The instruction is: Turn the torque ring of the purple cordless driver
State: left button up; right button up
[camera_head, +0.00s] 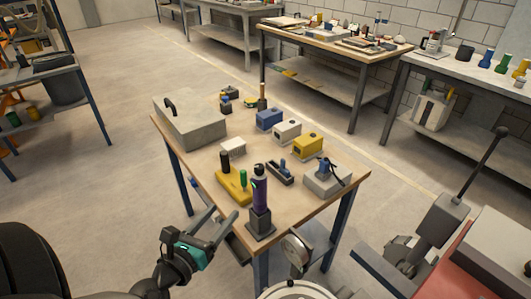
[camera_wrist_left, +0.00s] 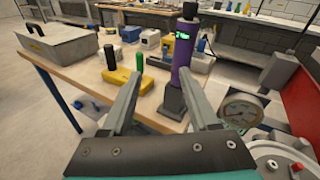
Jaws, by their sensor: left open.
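The purple cordless driver (camera_head: 261,194) stands upright in a dark grey block (camera_head: 260,224) at the near corner of the wooden table. It has a dark top and a small green mark. It also shows in the left wrist view (camera_wrist_left: 182,55), just beyond the right fingertip. The torque ring cannot be made out for certain. My left gripper (camera_head: 223,215) is open and empty, to the left of the driver and apart from it in the head view. Its two fingers (camera_wrist_left: 160,77) point toward the table edge in the wrist view. My right gripper is not in view.
A yellow block (camera_head: 233,187) with dark and green handles stands beside the driver. Blue, white and yellow boxes (camera_head: 307,146) and a grey case (camera_head: 190,125) stand farther back. A round gauge (camera_head: 295,250) is close to the table's near corner. A lever machine (camera_head: 440,222) is at right.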

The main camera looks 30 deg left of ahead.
aim_at(256, 172)
pick_arm(q)
jog(key=d+r+m+t+h, duration=0.1)
jog(key=d+r+m+h, duration=0.15)
jog(key=r, duration=0.35)
jog(key=shift+y, duration=0.35)
jog(key=w, duration=0.4)
jog(key=w+p, duration=0.1)
jog(key=w, duration=0.4)
jog(key=w+p, duration=0.1)
jog(key=w, duration=0.3)
jog(key=shift+w+d+r, duration=0.15)
jog(key=shift+w+d, duration=0.1)
jog(key=shift+d, duration=0.1)
jog(key=shift+w, duration=0.85)
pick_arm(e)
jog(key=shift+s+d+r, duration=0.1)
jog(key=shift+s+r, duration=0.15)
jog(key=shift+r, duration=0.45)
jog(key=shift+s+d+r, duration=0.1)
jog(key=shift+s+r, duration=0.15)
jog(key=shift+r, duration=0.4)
pick_arm(q)
grip_shut()
